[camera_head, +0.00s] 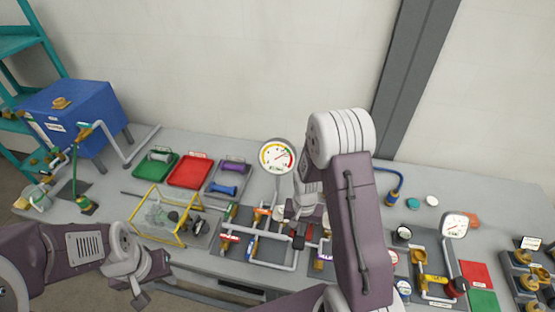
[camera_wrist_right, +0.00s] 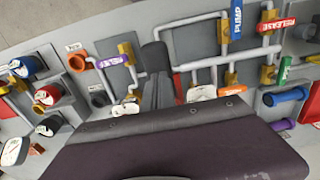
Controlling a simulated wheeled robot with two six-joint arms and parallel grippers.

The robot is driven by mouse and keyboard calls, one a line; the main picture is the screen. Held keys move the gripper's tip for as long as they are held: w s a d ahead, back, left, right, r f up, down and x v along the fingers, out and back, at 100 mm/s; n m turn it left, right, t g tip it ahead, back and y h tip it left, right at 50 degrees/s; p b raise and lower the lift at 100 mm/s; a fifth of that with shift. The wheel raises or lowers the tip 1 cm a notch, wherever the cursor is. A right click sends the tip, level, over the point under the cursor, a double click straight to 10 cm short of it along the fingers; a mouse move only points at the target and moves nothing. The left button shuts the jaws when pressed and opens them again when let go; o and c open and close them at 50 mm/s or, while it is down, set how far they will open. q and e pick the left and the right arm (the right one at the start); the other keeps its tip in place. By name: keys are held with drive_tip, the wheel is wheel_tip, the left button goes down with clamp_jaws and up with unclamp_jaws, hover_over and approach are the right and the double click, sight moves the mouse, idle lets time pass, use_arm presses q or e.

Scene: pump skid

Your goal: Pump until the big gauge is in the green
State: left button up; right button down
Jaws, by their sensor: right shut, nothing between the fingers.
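The big gauge (camera_head: 277,156) stands upright behind the pipe panel, with a white face and yellow, green and red bands. Its needle is too small to read surely. A blue handle marked PUMP (camera_wrist_right: 237,18) is in the right wrist view, beside a red RELEASE tag (camera_wrist_right: 277,25). In the head view, the blue tag (camera_head: 252,247) and red tag (camera_head: 228,238) sit at the panel's front. My right gripper (camera_head: 298,235) is shut and empty over the panel, right of the blue tag. My left gripper (camera_head: 150,292) is at the bench's front left; its jaws are unclear.
A yellow wire frame (camera_head: 168,215), green tray (camera_head: 156,166) and red tray (camera_head: 190,171) are on the left of the bench. A purple-tagged valve (camera_wrist_right: 112,60) is close to my right fingers. A smaller gauge (camera_head: 454,226) stands on the right. My right arm covers part of the panel.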

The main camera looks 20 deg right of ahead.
drive_tip(key=shift+r+p, duration=2.6)
drive_tip(key=shift+r, duration=0.45)
wheel_tip(320, 180, up, 5)
drive_tip(key=p, duration=0.4)
drive_tip(key=shift+r, duration=0.1)
